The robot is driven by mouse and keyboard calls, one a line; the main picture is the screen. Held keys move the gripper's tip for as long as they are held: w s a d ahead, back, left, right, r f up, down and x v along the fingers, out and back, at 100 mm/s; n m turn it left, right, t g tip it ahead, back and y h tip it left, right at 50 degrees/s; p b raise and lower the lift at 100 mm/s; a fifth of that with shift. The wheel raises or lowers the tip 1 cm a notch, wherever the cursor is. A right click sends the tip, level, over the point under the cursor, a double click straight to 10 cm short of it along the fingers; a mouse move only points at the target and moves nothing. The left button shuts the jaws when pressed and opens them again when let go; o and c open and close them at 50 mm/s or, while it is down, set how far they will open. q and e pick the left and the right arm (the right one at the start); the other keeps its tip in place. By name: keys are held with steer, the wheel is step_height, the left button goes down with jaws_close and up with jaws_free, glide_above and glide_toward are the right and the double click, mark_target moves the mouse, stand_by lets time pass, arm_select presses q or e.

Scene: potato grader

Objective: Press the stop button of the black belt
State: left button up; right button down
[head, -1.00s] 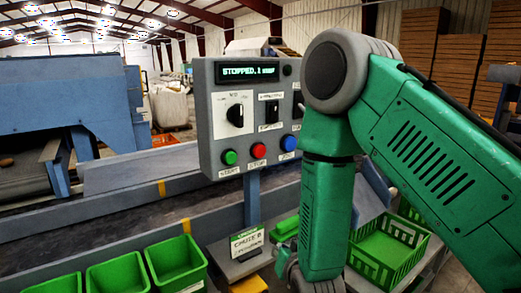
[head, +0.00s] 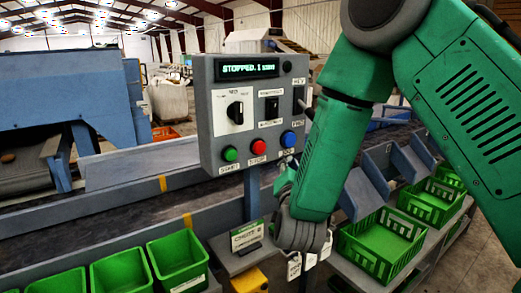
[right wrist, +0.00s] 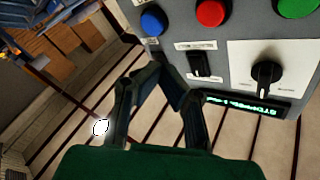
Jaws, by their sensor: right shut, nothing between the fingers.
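The grey control panel (head: 215,110) stands on a post beside the black belt (head: 115,205). Its red stop button (head: 258,147) sits between the green start button (head: 230,153) and the blue button (head: 288,139). In the right wrist view, the red button (right wrist: 211,13) is at the top, inverted, with the blue button (right wrist: 153,20) to its left. The panel's display (head: 247,70) begins with "STOPPED". My right gripper (head: 285,163) is just below the blue button, partly hidden by its wrist. In the wrist view its dark fingers (right wrist: 158,75) are shut and empty. My left gripper is not in view.
Green bins (head: 178,262) line the front of the belt. Green crates (head: 380,245) stand at the right on a shelf. A selector knob (head: 235,113) and a switch (head: 271,107) sit above the buttons. A yellow object (head: 250,281) lies below the panel.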

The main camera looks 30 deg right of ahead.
mark_target(266, 146)
steer(key=w, duration=0.8)
steer(key=shift+w+a, duration=0.35)
steer(key=shift+w, duration=0.05)
steer(key=shift+w, duration=0.15)
stand_by(1.1)
steer(key=shift+w+r, duration=0.1)
steer(key=shift+w, duration=0.1)
steer(key=shift+w+a, duration=0.1)
steer(key=shift+w, duration=0.4)
stand_by(0.7)
steer(key=shift+s, duration=0.95)
